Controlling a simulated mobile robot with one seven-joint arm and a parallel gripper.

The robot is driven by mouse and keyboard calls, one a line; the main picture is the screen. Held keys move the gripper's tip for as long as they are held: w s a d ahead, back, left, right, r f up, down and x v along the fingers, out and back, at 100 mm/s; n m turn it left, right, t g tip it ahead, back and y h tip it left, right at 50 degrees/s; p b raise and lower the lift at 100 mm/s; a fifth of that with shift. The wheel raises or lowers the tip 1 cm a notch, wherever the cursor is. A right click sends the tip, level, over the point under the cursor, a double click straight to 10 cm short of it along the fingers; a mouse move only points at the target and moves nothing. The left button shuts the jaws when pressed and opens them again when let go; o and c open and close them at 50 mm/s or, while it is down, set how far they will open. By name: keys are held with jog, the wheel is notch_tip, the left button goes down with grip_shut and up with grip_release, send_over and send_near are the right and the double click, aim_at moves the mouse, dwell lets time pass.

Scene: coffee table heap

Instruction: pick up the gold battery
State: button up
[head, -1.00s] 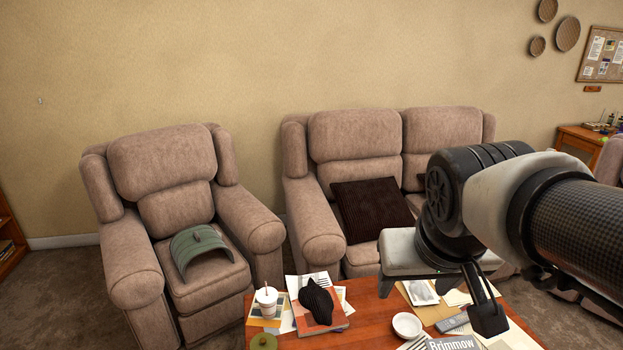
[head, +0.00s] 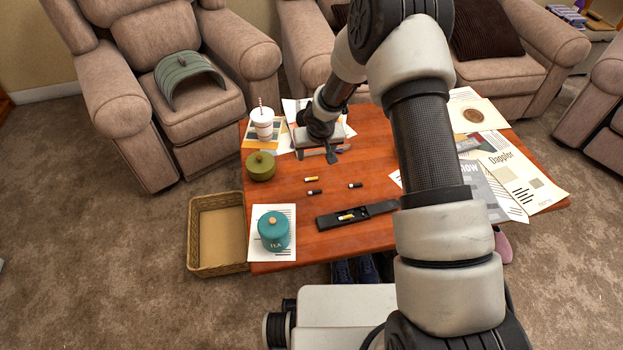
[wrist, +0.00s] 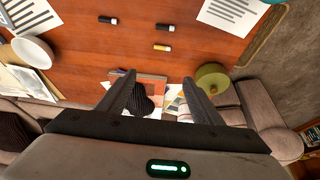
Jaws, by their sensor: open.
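A small gold battery (head: 312,179) lies loose on the wooden table (head: 285,205); it also shows in the wrist view (wrist: 163,47), ahead of the fingertips. A second gold battery (head: 347,217) lies in a long black open holder (head: 378,210) near the table's front edge. Two dark batteries with pale ends lie loose near the first gold one, one close in front of it (head: 314,192) and one to its right (head: 355,185). My gripper (head: 329,156) is above the table, behind the loose gold battery, open and empty. Its spread fingers show in the wrist view (wrist: 159,80).
A green pot (head: 260,167), a white cup with a straw (head: 262,125) and a teal tea jar (head: 273,232) stand on the table's left side. Papers (head: 520,170) cover its right. A wicker basket (head: 217,235) is on the floor. The wood around the loose batteries is clear.

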jog(key=b, duration=0.3)
send_near(312, 178)
jog(key=shift+w+a+f, duration=0.45)
jog(key=shift+w+f, duration=0.35)
jog(key=shift+f, duration=0.05)
jog(key=f, duration=0.3)
jog(key=f+b, duration=0.1)
jog(key=shift+w+d+f, duration=0.2)
jog(key=shift+w, duration=0.15)
jog(key=shift+w+f, duration=0.3)
jog(key=shift+f, duration=0.1)
jog(key=c, duration=1.1)
notch_tip(312, 178, up, 10)
jog(key=shift+r+p, duration=0.1)
jog(key=shift+p, duration=1.05)
